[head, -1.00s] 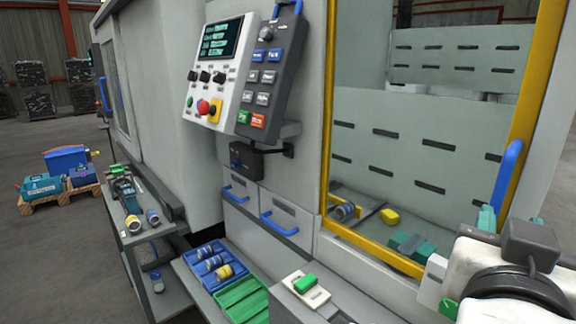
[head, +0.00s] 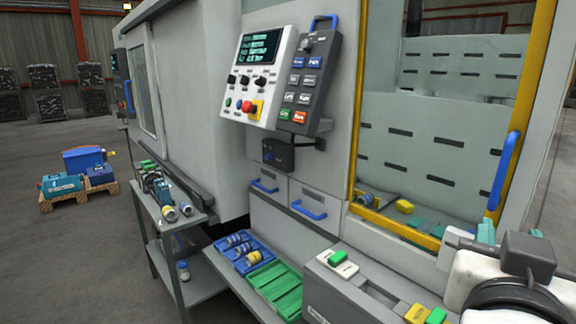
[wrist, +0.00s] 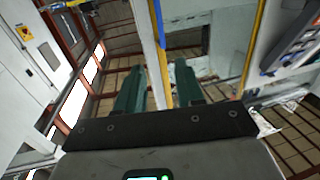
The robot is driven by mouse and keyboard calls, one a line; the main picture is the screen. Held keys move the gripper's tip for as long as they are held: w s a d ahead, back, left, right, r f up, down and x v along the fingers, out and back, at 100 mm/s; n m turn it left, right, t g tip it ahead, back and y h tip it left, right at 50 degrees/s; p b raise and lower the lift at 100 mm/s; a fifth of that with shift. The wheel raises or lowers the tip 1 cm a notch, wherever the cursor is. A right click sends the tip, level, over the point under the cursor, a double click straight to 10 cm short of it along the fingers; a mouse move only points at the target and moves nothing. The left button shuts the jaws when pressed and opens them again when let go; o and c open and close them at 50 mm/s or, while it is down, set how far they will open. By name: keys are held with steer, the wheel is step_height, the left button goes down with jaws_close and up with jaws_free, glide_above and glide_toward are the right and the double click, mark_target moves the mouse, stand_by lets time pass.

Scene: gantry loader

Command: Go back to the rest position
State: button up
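In the wrist view my gripper (wrist: 158,72) shows two dark green fingers standing well apart, with nothing between them. The fingers point up toward the machine's door edge and the hall roof, clear of any surface. In the head view my white and black arm is folded at the lower right. A teal fingertip (head: 486,230) shows above it there, and the rest of the gripper is mostly hidden behind the arm.
The gantry loader's control panel (head: 275,80) and yellow-framed door opening stand ahead. A blue tray (head: 226,240) with cylindrical parts and a green tray (head: 275,290) lie below. A grey cart (head: 170,222) and a pallet (head: 72,200) with cases are left. Floor at the left is open.

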steer(key=d+f+n+g+y, duration=0.2)
steer(key=f+n+y, duration=0.1)
steer(key=f, duration=0.9)
steer(key=d+f+n+g+y, duration=0.2)
steer(key=f+n+y, duration=0.1)
steer(key=f, duration=0.9)
steer(key=s+a+f+n+g+y, duration=0.1)
steer(key=s+f+g+y, duration=0.2)
steer(key=s+f, duration=0.6)
steer(key=s+a+f+g+y, duration=0.1)
steer(key=s+f+g, duration=0.4)
steer(key=s+f, duration=0.5)
step_height(320, 180, down, 5)
steer(key=shift+s+r+n+y+p, duration=0.15)
steer(key=shift+n+y+p, duration=0.25)
steer(key=shift+y, duration=0.5)
steer(key=shift+o, duration=0.5)
